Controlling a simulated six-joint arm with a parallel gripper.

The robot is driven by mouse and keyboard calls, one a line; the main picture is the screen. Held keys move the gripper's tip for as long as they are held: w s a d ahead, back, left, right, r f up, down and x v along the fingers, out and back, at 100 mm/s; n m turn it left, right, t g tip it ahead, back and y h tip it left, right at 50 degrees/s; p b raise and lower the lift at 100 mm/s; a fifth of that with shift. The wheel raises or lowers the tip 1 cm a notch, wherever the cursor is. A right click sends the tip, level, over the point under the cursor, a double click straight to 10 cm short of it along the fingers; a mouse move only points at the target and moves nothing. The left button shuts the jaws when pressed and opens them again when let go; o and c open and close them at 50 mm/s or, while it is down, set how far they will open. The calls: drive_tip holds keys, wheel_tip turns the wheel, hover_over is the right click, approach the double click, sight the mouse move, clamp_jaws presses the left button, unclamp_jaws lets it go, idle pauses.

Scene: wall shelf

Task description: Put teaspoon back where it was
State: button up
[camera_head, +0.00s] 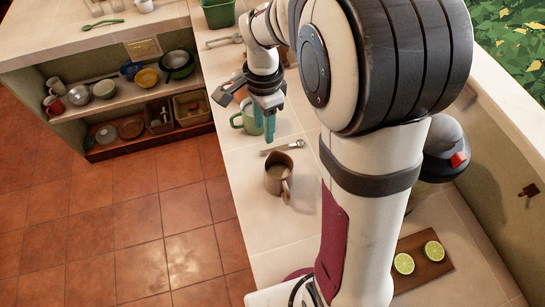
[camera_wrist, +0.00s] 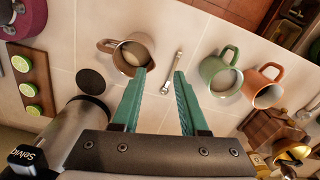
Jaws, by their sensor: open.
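My gripper (camera_head: 268,122) points down over the counter, with its teal fingers apart and nothing between them; it also shows in the wrist view (camera_wrist: 160,74). A small silver tool (camera_head: 283,147) lies flat on the counter between the brown mug and the green mug. In the wrist view this tool (camera_wrist: 172,72) shows just beyond and between the fingertips, apart from them. Its ends look more like a wrench's than a spoon's, but I cannot tell surely. A green spoon (camera_head: 103,24) lies on the far left counter. I cannot tell which one is the teaspoon.
A brown mug (camera_head: 277,174) and a green mug (camera_head: 246,118) stand on either side of the silver tool. An orange mug (camera_wrist: 264,88) is beside the green one. Lime halves lie on a board (camera_head: 421,262). Shelves (camera_head: 115,104) with dishes are at left.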

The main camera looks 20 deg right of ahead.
drive_tip(key=s+a+r+n, duration=0.1)
drive_tip(key=s+n, duration=0.2)
drive_tip(key=s, duration=0.4)
drive_tip(key=s+a+r+n+y, duration=0.1)
drive_tip(key=s+r+n, duration=0.1)
drive_tip(key=s, duration=0.6)
drive_tip(key=s+a+r+n, duration=0.1)
drive_tip(key=s+n, duration=0.3)
drive_tip(key=s, duration=0.4)
drive_tip(key=shift+a+r+n+y, duration=0.25)
drive_tip(key=shift+a+n+y, duration=0.05)
drive_tip(key=shift+a+n, duration=0.15)
